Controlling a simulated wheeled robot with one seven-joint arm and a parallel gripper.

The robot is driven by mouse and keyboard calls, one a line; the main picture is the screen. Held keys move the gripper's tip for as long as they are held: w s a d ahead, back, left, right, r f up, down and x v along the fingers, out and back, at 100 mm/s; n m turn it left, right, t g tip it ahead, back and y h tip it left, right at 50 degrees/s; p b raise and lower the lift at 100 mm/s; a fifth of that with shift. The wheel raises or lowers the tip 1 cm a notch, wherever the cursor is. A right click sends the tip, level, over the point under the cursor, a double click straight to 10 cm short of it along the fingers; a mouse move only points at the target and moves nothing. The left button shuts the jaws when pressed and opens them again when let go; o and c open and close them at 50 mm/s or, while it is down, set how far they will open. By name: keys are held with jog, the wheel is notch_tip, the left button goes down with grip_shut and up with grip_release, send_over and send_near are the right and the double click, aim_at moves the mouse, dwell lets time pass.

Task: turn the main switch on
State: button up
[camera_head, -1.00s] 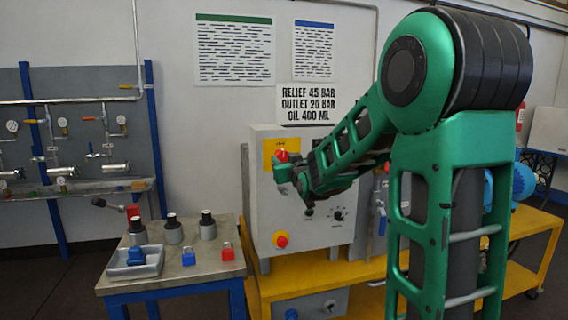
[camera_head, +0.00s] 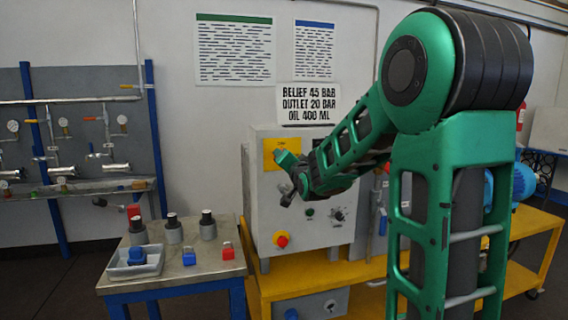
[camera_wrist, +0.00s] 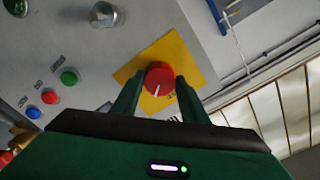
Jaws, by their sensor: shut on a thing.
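The main switch is a red round knob (camera_wrist: 159,76) with a white mark line, on a square yellow plate (camera_wrist: 190,57). In the wrist view the knob sits between the two green fingers of my gripper (camera_wrist: 158,92), which are shut on it. The white line points towards the bottom of that view. In the head view my gripper (camera_head: 287,163) is at the front of the grey control cabinet (camera_head: 262,205), over the yellow plate (camera_head: 268,152), and hides the knob.
The cabinet stands on a yellow bench (camera_head: 300,283). To the left, a small table (camera_head: 205,265) bears a tray (camera_head: 121,268), several cylinders and two padlocks.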

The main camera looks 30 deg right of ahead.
jog(key=m, duration=0.4)
jog(key=shift+f, duration=0.1)
jog(key=shift+d+f+m, duration=0.1)
jog(key=shift+m, duration=1.6)
jog(key=shift+s, duration=0.1)
jog(key=o, duration=1.1)
jog(key=shift+c, duration=0.2)
